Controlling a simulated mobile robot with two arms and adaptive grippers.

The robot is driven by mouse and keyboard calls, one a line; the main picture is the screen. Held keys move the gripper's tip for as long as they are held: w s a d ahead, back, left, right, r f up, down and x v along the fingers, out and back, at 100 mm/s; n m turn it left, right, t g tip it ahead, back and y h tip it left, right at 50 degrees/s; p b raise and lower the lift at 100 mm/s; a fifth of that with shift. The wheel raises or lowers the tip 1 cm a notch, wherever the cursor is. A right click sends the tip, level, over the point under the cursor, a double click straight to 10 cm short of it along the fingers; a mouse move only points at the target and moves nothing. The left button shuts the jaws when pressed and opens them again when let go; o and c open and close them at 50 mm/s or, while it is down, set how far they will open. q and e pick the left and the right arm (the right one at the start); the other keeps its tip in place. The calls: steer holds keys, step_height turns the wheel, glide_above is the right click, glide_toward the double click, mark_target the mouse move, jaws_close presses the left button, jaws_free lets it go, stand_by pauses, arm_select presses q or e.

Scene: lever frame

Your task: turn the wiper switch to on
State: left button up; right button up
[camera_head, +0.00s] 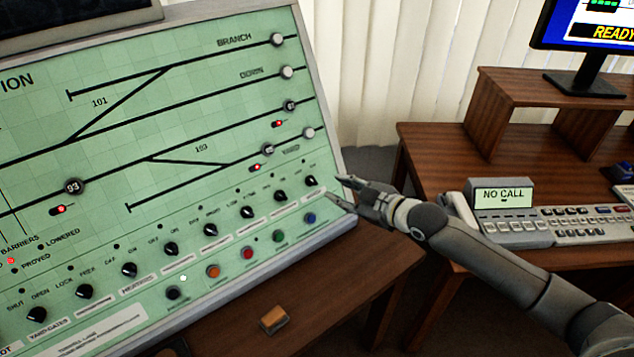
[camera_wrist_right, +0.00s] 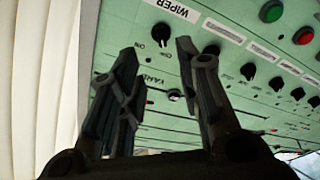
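The wiper switch is a black rotary knob (camera_head: 311,181) at the right end of the knob row on the green panel (camera_head: 215,110). In the right wrist view the knob (camera_wrist_right: 161,33) stands by the WIPER label (camera_wrist_right: 172,9), with an ON mark beside it. Which mark its pointer faces is too small to tell. My right gripper (camera_head: 336,192) is open and empty, just right of the knob in the head view. In the right wrist view the gripper (camera_wrist_right: 157,50) has its fingers apart, with the knob showing between the tips. My left gripper is not in view.
Several similar knobs, such as one (camera_head: 280,196), run leftward in the row. A blue button (camera_head: 310,218) and a green button (camera_head: 278,236) sit below. A phone console (camera_head: 500,197) stands on the wooden desk (camera_head: 445,145) at right. An orange-brown block (camera_head: 273,319) lies below the panel.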

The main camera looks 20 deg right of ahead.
mark_target(314, 181)
steer(key=x, duration=0.9)
steer(key=shift+w+a+f+p, duration=0.15)
steer(key=shift+w+a+p, duration=0.1)
steer(key=shift+p, duration=0.1)
steer(key=shift+s, duration=0.1)
jaws_close()
